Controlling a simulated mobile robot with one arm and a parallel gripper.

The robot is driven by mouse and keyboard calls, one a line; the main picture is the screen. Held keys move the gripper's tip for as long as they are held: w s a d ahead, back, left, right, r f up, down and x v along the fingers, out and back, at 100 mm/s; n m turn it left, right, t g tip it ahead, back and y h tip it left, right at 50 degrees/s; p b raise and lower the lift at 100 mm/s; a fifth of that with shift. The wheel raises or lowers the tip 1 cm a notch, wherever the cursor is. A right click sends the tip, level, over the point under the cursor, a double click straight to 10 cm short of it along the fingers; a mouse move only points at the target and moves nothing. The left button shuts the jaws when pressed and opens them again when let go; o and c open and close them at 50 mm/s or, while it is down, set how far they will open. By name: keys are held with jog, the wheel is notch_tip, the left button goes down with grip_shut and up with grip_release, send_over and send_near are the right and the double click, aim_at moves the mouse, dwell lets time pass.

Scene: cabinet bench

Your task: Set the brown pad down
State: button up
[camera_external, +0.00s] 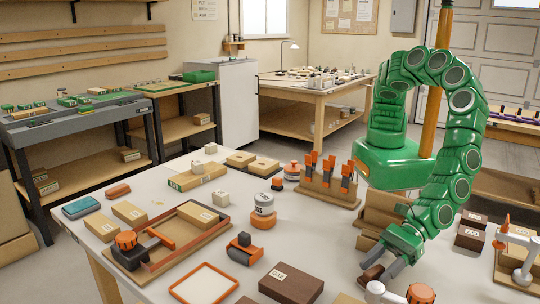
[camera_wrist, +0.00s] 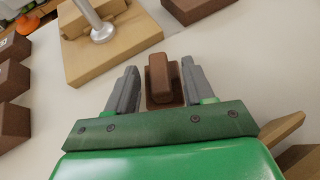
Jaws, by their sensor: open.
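The brown pad (camera_wrist: 158,78) is a small rounded brown block on a wider, darker brown base in the wrist view. It lies just beyond and between my fingertips, with a visible gap on either side. My gripper (camera_wrist: 157,88) is open and points at it. In the external view my gripper (camera_external: 382,268) is low over the white table's front right, with the brown pad (camera_external: 371,273) at its fingertips. The fingers partly hide the pad there. I cannot tell exactly how it meets the table.
A wooden block with a metal-stemmed clamp (camera_wrist: 102,32) stands close by in the wrist view, with dark brown blocks (camera_wrist: 12,52) at the left. A brown labelled box (camera_external: 291,284) lies left of my gripper, and an orange-handled tool rack (camera_external: 328,182) stands behind. Bare table shows between them.

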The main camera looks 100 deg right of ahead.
jog(key=shift+r, duration=0.1)
jog(key=shift+s+r, duration=0.1)
jog(key=shift+r, duration=0.05)
jog(key=shift+v, duration=3.6)
